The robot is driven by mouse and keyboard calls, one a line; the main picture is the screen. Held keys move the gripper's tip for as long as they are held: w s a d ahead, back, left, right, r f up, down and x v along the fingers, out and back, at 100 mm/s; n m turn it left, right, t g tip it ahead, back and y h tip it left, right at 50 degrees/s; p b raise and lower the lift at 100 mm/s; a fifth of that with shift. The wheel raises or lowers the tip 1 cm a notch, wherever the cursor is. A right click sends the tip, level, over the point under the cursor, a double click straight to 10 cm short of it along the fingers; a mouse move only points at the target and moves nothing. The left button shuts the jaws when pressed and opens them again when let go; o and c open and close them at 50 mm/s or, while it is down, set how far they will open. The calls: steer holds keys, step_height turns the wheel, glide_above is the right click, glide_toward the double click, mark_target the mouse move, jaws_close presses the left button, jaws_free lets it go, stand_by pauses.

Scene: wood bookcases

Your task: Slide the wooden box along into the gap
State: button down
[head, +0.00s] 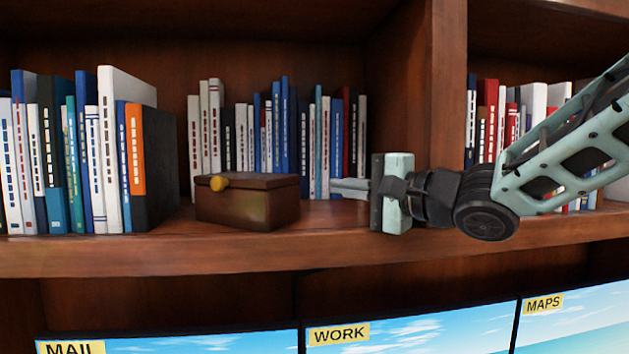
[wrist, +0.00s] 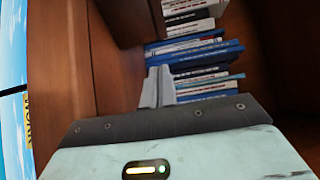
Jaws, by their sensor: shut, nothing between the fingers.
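The wooden box (head: 247,208) is dark brown with a yellow-gold knob on its front. It sits upright on the shelf, in front of a row of books. A narrow gap (head: 186,212) lies between the box's left side and a dark book. My gripper (head: 337,188) is right of the box, low over the shelf and pointing left. Its fingers are shut and empty, with a small space between their tips and the box's right side. In the wrist view the shut fingers (wrist: 158,76) point towards the box (wrist: 133,14), which is partly cut off at the top.
The shelf board (head: 120,252) has a front edge just before the box. Standing books (head: 95,150) fill the left. More books (head: 290,125) stand behind the box and fingers. An upright divider (head: 418,90) rises behind my gripper. Screens (head: 400,325) are below.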

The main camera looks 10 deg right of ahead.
mark_target(288, 188)
steer(key=a, duration=0.2)
steer(key=w+a+p, duration=0.1)
steer(key=a, duration=0.1)
steer(key=shift+a, duration=0.4)
steer(key=a, duration=0.5)
steer(key=shift+w, duration=0.1)
